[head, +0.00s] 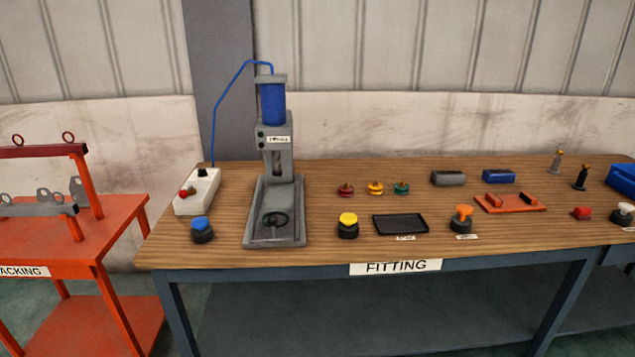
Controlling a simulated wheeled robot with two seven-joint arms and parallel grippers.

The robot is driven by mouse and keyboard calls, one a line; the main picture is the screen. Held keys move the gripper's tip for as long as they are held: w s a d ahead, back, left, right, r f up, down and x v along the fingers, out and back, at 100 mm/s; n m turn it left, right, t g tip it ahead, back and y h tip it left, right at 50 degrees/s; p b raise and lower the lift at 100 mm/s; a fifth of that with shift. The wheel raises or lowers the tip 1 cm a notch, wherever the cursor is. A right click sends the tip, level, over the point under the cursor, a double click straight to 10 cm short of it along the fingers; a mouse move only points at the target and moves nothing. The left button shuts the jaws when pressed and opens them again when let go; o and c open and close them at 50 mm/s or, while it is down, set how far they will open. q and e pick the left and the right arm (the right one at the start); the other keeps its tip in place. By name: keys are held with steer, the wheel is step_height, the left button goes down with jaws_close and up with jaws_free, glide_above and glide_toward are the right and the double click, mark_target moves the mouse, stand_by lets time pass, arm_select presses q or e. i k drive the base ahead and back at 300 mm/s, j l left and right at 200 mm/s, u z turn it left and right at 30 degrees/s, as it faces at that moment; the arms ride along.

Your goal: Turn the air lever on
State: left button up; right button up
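A white control box (197,191) stands at the left end of the wooden bench. A small red part (186,193) and a black part (202,172) sit on top of it. Either could be the air lever; its position is too small to tell. A blue hose (213,115) rises from behind the box to the top of a grey press (275,160) with a blue cylinder (272,103). Neither of my grippers is in view.
On the bench (330,254) are a blue-topped button (202,230), a yellow-topped button (348,225), a black tray (399,224) and an orange fixture (510,204). An orange cart (120,212) stands left of the bench. The bench's front-left corner is clear.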

mark_target(184, 193)
steer(key=j+u, duration=0.15)
steer(key=j, duration=0.25)
steer(key=i+j+u, duration=0.2)
steer(key=j, duration=0.15)
steer(key=j+u, duration=0.15)
steer(key=j, duration=0.25)
steer(key=i+j+u, duration=0.15)
steer(key=j, duration=0.2)
